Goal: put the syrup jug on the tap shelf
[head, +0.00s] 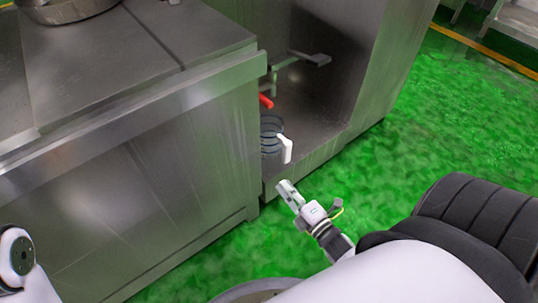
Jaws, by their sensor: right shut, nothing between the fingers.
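The syrup jug (270,136) is clear with dark bands, and its white handle (286,149) faces the front right. It appears to stand upright on the tap shelf (312,128), the metal floor of the recess, near its left front. The cabinet corner hides part of its left side. My right gripper (286,189) is shut and empty, just outside the shelf's front edge, below the jug's handle and apart from it. Only part of my left arm shows at the lower left; its gripper is out of view.
A metal tap (283,75) with a red lever (266,101) is in the recess above the jug. A steel counter (120,95) fills the left, with a round metal vessel (66,8) at its far edge. The green floor (455,110) is clear to the right.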

